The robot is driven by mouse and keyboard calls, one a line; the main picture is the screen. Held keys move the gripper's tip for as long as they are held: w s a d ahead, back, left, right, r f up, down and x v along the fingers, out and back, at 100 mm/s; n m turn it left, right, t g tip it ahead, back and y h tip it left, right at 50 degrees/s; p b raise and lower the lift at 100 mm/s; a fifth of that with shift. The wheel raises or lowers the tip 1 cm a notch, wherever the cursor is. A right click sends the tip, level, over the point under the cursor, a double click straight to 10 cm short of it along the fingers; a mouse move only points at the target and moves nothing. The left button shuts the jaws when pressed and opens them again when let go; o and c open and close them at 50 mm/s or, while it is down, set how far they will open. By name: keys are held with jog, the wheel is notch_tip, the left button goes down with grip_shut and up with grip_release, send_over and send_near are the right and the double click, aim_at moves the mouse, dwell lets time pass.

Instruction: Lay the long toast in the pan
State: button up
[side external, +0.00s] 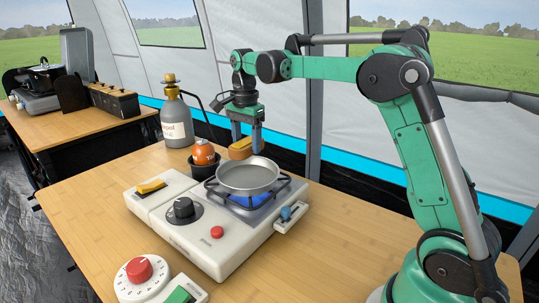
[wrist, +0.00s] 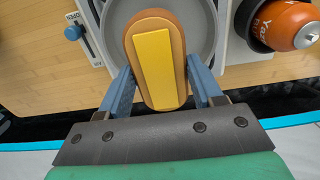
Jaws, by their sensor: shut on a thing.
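The long toast (wrist: 153,66) is a brown oblong slice with a yellow strip on top. My gripper (wrist: 158,85) is shut on it, one blue finger on each long side. In the side external view my gripper (side external: 246,140) holds the toast (side external: 241,149) above the back edge of the pan, apart from it. The grey pan (side external: 248,177) sits on the stove's burner and is empty inside. In the wrist view the pan (wrist: 205,45) lies beneath the toast, which hides its middle.
The white stove (side external: 222,251) has a black knob, a red button and a yellow switch. An orange canister (side external: 203,153) in a black holder stands just left of the pan, with a grey bottle (side external: 176,118) behind it. A dial (side external: 139,276) lies at the front.

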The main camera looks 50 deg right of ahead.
aim_at(248, 178)
notch_tip(248, 178, down, 7)
jog(key=shift+r, duration=0.15)
dwell(0.4)
jog(key=o, duration=1.3)
jog(key=shift+c, duration=0.2)
